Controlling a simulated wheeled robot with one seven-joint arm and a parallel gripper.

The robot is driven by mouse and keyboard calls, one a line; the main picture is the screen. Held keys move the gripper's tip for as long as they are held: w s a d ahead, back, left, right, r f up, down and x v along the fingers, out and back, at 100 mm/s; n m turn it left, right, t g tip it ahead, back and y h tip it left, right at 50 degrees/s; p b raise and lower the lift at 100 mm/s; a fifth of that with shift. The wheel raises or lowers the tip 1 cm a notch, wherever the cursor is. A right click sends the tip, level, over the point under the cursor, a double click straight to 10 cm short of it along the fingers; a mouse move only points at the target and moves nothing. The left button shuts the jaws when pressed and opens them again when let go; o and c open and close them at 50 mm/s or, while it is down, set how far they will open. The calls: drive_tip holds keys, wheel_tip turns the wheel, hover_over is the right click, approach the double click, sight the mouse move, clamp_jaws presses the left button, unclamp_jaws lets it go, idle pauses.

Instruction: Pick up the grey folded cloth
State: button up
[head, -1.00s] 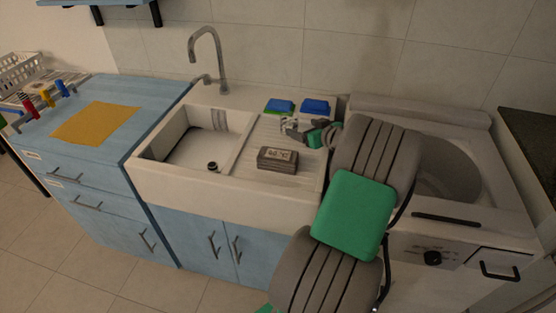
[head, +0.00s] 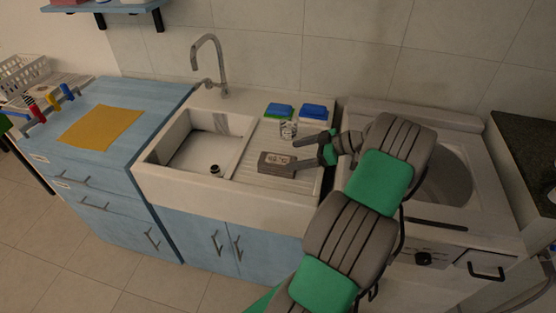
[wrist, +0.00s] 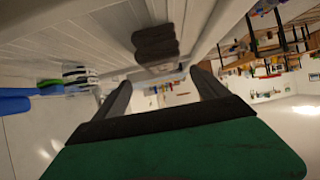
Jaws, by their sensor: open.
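The grey folded cloth (head: 277,164) is a dark grey block with a pale label. It lies on the ribbed drainboard right of the sink basin, near its front edge. In the wrist view the cloth (wrist: 156,42) shows ahead of the fingers, roughly centred between them. My gripper (head: 304,152) is just right of the cloth, its fingers pointing left towards it. In the wrist view the gripper (wrist: 162,88) is open with nothing between its fingers. Whether a fingertip touches the cloth I cannot tell.
A clear glass (head: 288,130) stands close behind the cloth. A green-and-blue sponge (head: 279,110) and a blue-and-white item (head: 313,112) lie at the back. The sink basin (head: 205,150) opens to the left, with a tap (head: 222,70) behind. A washing machine (head: 430,225) stands right.

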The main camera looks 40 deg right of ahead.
sight(280, 160)
drive_tip(key=p+x, duration=0.1)
drive_tip(key=x, duration=0.5)
drive_tip(key=shift+a+f, duration=0.3)
drive_tip(key=shift+a, duration=0.05)
drive_tip(key=shift+w+a+f, duration=0.15)
drive_tip(key=shift+w+f, duration=0.2)
drive_tip(key=shift+c, duration=0.5)
drive_tip(key=c, duration=1.4)
drive_tip(key=shift+r, duration=0.15)
drive_tip(key=shift+c, duration=0.2)
